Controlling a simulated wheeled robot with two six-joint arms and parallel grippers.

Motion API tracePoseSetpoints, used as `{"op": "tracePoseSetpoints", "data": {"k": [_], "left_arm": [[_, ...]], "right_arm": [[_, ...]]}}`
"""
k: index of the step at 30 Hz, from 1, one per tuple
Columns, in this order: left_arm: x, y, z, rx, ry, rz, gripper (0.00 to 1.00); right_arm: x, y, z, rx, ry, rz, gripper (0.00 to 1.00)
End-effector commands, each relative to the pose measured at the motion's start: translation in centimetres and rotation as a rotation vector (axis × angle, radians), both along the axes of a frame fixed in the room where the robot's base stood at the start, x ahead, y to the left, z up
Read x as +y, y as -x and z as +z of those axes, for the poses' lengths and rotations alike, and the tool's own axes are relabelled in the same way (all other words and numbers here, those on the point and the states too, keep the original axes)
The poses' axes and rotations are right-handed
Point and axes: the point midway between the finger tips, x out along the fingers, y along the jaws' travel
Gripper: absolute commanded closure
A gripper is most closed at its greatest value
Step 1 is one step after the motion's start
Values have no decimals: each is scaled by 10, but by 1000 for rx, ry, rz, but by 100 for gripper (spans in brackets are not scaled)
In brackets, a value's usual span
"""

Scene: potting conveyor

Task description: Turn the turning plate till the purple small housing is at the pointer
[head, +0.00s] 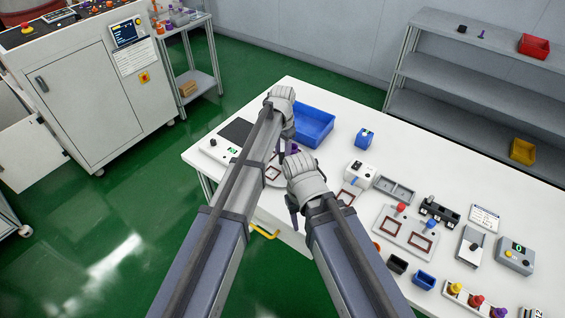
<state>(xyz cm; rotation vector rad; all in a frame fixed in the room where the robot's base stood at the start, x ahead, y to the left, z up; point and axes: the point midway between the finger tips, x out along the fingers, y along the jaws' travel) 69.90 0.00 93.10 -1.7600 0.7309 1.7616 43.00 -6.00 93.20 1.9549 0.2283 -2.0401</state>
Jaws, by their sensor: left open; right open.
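The turning plate (274,181) is mostly hidden behind my two arms; only a pale rounded part with a dark red square outline shows between them. A small purple thing (294,149), perhaps the purple small housing, shows just beyond my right gripper. I cannot make out the pointer. My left gripper (286,143) is open and points down over the far side of the plate area. My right gripper (294,218) is open and points down nearer the table's front edge. Whether either touches the plate cannot be told.
A blue bin (314,124) stands just beyond my grippers, with a blue block (365,138) to its right. A scale (222,148) lies at the left. A grey fixture plate (407,232), dark and blue cups (424,280) and several knobbed parts crowd the table's right side.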

Motion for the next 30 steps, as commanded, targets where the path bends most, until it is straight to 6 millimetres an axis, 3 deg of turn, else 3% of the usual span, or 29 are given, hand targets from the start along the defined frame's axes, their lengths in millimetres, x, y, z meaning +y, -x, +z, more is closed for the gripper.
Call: {"op": "tracePoseSetpoints", "data": {"k": [1,6,16,27,30], "left_arm": [[0,0,-14,0,0,0,55],[0,0,-27,0,0,0,55],[0,0,-27,0,0,0,55],[0,0,-27,0,0,0,97],[0,0,-27,0,0,0,100]], "right_arm": [[0,0,-14,0,0,0,50],[0,0,-27,0,0,0,50],[0,0,-27,0,0,0,50],[0,0,-27,0,0,0,50],[0,0,-27,0,0,0,50]]}}
